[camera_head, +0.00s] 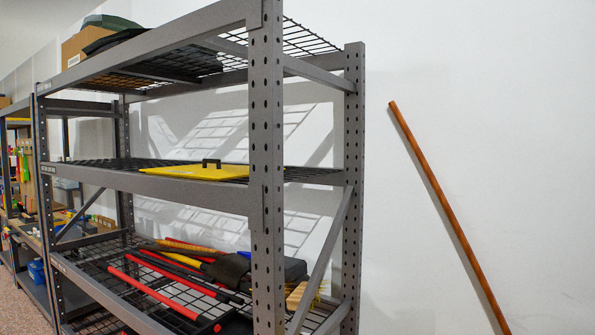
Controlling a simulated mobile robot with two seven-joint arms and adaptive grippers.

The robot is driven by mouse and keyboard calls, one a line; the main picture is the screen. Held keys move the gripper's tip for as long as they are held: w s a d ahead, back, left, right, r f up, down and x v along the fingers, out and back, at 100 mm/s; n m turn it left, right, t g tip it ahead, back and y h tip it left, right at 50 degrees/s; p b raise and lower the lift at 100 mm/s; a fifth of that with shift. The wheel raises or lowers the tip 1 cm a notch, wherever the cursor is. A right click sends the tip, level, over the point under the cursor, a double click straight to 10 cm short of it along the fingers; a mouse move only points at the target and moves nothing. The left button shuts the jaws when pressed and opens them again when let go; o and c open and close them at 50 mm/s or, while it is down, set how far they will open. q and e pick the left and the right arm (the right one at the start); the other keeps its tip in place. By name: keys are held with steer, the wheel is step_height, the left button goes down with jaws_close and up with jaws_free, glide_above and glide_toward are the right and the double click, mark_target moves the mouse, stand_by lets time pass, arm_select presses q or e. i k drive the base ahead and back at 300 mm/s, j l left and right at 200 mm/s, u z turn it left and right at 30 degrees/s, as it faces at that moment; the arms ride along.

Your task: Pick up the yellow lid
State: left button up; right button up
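The yellow lid (197,172) lies flat on the middle wire shelf of a grey steel rack. A black handle (211,163) stands up from its top. The rack's front beam hides part of its near edge, and its right end reaches close to the front upright. Neither of my grippers is in view.
The rack's perforated front upright (267,180) and middle front beam (150,187) stand before the shelf. Long red and black tools (160,285) lie on the lower shelf. A cardboard box (75,48) sits on top. A wooden pole (445,210) leans against the white wall.

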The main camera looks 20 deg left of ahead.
mark_target(212, 166)
steer(key=j+z, duration=0.45)
steer(key=k+j+z, duration=0.1)
steer(key=j+z, duration=0.35)
steer(key=k+j+z, duration=0.15)
steer(key=j+z, duration=0.3)
steer(key=k+j+z, duration=0.2)
steer(key=j+z, duration=0.25)
steer(key=l, duration=0.1)
